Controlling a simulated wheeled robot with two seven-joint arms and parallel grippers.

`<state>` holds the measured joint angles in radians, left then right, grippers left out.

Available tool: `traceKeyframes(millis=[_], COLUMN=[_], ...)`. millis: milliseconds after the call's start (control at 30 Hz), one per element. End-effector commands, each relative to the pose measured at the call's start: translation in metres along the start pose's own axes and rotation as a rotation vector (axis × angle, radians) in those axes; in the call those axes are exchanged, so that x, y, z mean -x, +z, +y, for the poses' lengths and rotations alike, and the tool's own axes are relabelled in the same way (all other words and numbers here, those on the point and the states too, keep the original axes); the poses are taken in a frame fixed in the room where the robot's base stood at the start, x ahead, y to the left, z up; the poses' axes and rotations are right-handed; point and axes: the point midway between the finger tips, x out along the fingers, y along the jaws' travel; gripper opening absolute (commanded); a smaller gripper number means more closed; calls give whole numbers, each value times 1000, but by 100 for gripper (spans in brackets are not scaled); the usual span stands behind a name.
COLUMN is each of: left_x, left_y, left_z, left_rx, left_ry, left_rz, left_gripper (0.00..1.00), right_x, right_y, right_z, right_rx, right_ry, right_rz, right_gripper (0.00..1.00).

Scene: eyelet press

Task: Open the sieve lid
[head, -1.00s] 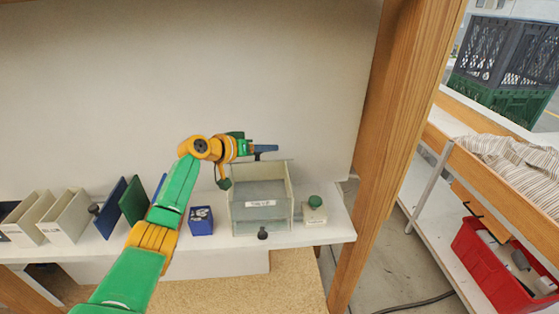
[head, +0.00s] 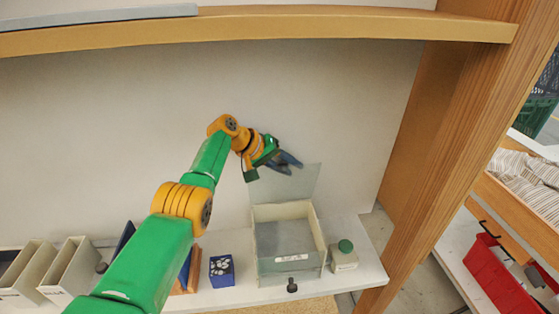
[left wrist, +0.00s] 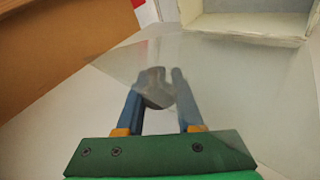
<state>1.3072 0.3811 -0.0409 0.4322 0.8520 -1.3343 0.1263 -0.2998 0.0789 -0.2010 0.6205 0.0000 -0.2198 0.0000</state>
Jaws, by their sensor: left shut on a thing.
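The sieve box (head: 265,265) is a pale open-topped box with a white label on its front, standing on the shelf in the head view. Its lid (head: 306,184), a grey translucent panel, stands raised and tilted at the box's back edge. My left gripper (head: 291,161) is at the lid's upper edge. In the left wrist view, the gripper (left wrist: 165,78) is shut on a dark grey knob (left wrist: 158,92) against the translucent lid (left wrist: 220,85). The box's pale interior (left wrist: 255,22) shows at the top right. My right gripper is not in view.
A small jar with a green cap (head: 345,254) stands right of the box. A blue paw-print block (head: 221,270) stands to its left, then several upright files. A wooden post (head: 445,175) bounds the right; an upper shelf (head: 300,24) hangs above.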

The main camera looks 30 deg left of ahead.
Motion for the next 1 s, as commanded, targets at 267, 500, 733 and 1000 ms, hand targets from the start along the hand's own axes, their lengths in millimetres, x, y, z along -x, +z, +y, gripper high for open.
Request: traceKeyframes(millis=[267,500,733,1000], left_x=[-4,-4,-4,-2], left_y=[4,5,4,4], left_z=[3,2,2,2], left_rx=[19,20,19,18], left_ry=[-3,-4,-3,-1], left_rz=[-18,-19,-19,-16], left_gripper=[0,0,66,66], right_x=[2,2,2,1], right_y=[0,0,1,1], right_z=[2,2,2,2], right_rx=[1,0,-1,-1], right_ry=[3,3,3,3], right_rz=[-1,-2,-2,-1], right_gripper=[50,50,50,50])
